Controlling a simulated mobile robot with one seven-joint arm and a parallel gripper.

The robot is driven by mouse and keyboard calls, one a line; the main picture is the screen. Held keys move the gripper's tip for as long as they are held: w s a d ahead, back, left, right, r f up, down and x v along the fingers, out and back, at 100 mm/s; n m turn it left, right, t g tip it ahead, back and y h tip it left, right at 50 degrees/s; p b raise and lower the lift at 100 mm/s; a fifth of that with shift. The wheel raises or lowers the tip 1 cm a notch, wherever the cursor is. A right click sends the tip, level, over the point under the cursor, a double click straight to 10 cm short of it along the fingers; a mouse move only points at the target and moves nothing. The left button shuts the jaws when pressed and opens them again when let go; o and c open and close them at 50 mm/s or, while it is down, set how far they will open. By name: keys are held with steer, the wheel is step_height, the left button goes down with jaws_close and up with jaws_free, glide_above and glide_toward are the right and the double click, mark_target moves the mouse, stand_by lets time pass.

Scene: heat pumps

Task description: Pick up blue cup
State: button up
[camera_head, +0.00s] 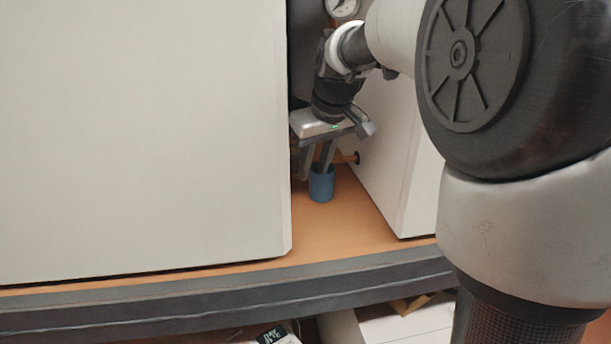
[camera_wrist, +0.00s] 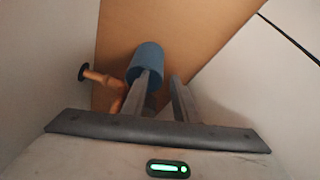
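The blue cup (camera_head: 321,187) stands upright on the orange-brown surface, in the gap between two large white housings. In the wrist view the cup (camera_wrist: 147,56) is left of centre, beyond the fingertips. My gripper (camera_head: 314,174) points down at the cup from above, and its two fingers are apart with nothing held between them. In the wrist view my gripper (camera_wrist: 161,76) has its left finger overlapping the cup and its right finger to the right of it. I cannot tell whether the left finger touches the cup or reaches into it.
A large white housing (camera_head: 140,130) stands left of the gap and another (camera_head: 388,165) right of it. A copper pipe with a black cap (camera_wrist: 97,76) sticks out close to the cup. A gauge (camera_head: 342,7) is above. The surface in front of the cup (camera_head: 335,230) is clear.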

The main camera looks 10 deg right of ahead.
steer(key=shift+w+f, duration=0.1)
steer(key=shift+f, duration=0.15)
jaws_close()
steer(key=shift+r, duration=0.35)
